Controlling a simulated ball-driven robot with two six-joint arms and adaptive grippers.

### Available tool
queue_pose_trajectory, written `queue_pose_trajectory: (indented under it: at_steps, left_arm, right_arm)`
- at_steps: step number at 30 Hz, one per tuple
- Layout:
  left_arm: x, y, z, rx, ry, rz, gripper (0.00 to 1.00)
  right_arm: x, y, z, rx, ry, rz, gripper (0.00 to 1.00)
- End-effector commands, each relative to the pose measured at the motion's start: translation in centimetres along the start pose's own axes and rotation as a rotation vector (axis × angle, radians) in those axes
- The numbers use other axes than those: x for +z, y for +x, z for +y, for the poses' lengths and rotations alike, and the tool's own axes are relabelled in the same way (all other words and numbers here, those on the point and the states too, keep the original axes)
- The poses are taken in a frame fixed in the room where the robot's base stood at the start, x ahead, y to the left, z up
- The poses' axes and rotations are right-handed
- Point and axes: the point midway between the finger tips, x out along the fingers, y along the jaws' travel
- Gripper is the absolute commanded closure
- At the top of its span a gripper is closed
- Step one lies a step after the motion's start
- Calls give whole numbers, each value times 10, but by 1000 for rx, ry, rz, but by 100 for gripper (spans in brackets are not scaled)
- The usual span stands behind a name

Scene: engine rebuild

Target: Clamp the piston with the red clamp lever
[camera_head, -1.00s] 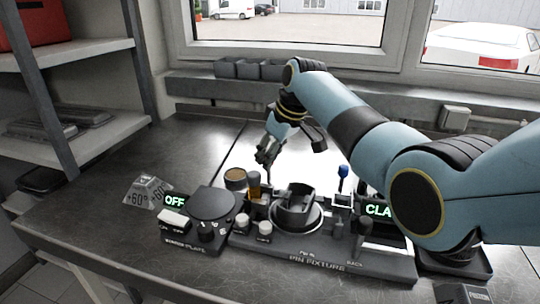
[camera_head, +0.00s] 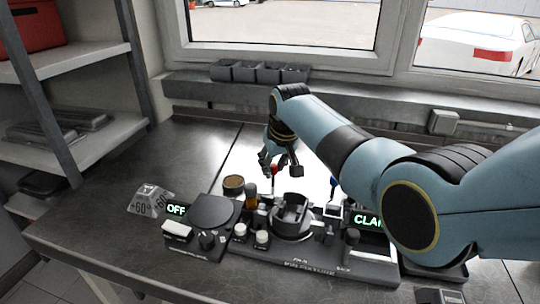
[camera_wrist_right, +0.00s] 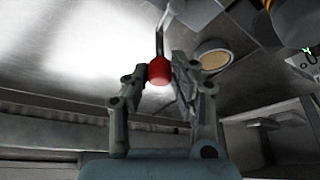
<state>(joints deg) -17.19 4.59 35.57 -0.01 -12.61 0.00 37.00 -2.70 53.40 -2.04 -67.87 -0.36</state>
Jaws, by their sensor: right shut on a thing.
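The piston (camera_head: 291,208) is a dark, hollow, cup-like part seated upright in the pin fixture (camera_head: 310,264). My right gripper (camera_head: 271,168) is behind the fixture, a little left of the piston. In the right wrist view, its fingers are shut on the red knob of the clamp lever (camera_wrist_right: 159,70), whose thin metal rod runs upward in the picture. A blue-topped lever (camera_head: 333,182) stands at the fixture's right side. My left gripper is not in view.
A hot plate (camera_head: 212,213) with an "OFF" display (camera_head: 176,209) stands left of the fixture. A brown round tin (camera_head: 233,184) and an amber bottle (camera_head: 251,192) stand behind it. My right arm partly covers the green-lettered display (camera_head: 366,219). Grey bins (camera_head: 245,72) line the back ledge.

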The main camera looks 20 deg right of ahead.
Motion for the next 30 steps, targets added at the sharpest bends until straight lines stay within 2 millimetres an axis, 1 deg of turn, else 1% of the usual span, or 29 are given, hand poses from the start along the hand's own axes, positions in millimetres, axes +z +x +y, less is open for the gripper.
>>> queue_pose_trajectory:
  at_steps: [1, 3, 12, 21, 30]
  left_arm:
    - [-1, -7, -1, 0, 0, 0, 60]
    - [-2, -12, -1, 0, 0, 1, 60]
    - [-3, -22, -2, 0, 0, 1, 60]
    - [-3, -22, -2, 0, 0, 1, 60]
    - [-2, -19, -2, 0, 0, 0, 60]
  right_arm:
    - [0, -3, 0, 15, 37, -1, 100]
    - [2, -3, 3, 41, 99, -2, 100]
    - [8, -5, 10, 150, 360, 0, 100]
    - [17, -6, 16, 247, 594, 0, 100]
    - [22, -8, 17, 307, 741, 0, 100]
